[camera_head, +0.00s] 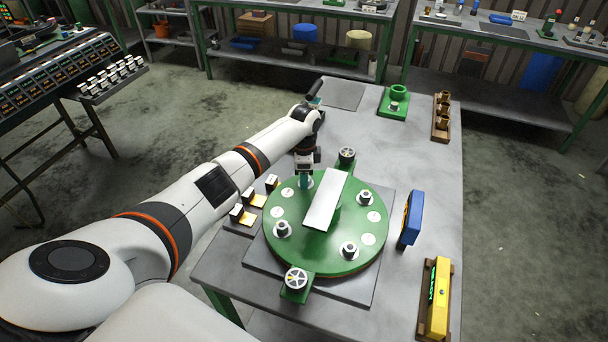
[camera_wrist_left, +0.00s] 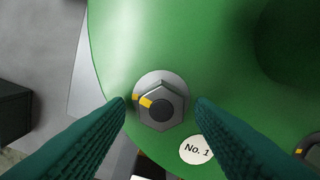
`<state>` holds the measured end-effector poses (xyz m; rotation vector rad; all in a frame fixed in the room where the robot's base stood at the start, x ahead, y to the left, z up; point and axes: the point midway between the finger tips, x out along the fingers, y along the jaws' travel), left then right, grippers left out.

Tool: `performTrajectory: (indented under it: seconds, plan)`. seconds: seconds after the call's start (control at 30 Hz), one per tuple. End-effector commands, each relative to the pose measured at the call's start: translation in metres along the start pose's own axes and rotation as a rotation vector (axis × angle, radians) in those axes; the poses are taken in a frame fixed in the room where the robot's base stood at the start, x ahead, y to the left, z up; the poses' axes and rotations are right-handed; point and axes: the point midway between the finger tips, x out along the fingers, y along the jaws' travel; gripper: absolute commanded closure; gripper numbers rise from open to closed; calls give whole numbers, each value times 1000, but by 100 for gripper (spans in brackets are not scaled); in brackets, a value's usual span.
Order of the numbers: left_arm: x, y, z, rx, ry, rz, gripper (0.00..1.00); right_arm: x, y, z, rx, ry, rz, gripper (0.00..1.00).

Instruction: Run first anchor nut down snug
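The round green plate (camera_head: 325,250) lies on a grey base on the table, with several nuts on studs around it. My left gripper (camera_head: 305,180) points down over the plate's far left edge. In the left wrist view a grey hex nut (camera_wrist_left: 174,112) sits on a washer around a dark stud, with a yellow mark on its left side. A "No. 1" label (camera_wrist_left: 196,150) is beside it. The two green fingers of my gripper (camera_wrist_left: 160,104) stand on either side of the nut, with a gap on each side. My right gripper is not in view.
A white slanted bar (camera_head: 326,200) stands on the plate's middle, close to my left gripper. Small blocks (camera_head: 237,213) sit left of the plate. A blue device (camera_head: 412,218) and a yellow level (camera_head: 440,297) are at the right. Handwheels (camera_head: 296,279) flank the plate.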

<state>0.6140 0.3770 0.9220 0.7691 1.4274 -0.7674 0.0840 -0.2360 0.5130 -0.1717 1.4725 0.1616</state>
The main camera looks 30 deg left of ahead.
Motion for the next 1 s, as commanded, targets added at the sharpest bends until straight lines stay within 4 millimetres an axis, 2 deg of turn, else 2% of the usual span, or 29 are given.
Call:
performTrajectory:
  seconds: [0.17, 0.27, 0.7, 0.83, 1.0]
  plan:
    - [-2, 0, 0, 0, 1, 0, 51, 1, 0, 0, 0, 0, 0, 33]
    - [-12, 0, 0, 0, 0, 1, 51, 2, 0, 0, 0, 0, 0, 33]
    - [-98, 0, 0, 1, -1, 2, 51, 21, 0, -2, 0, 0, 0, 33]
    - [-112, 0, 0, -1, -1, 1, 51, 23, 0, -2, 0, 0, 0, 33]
    - [-120, 0, 0, 0, 0, 0, 51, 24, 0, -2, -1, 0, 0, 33]
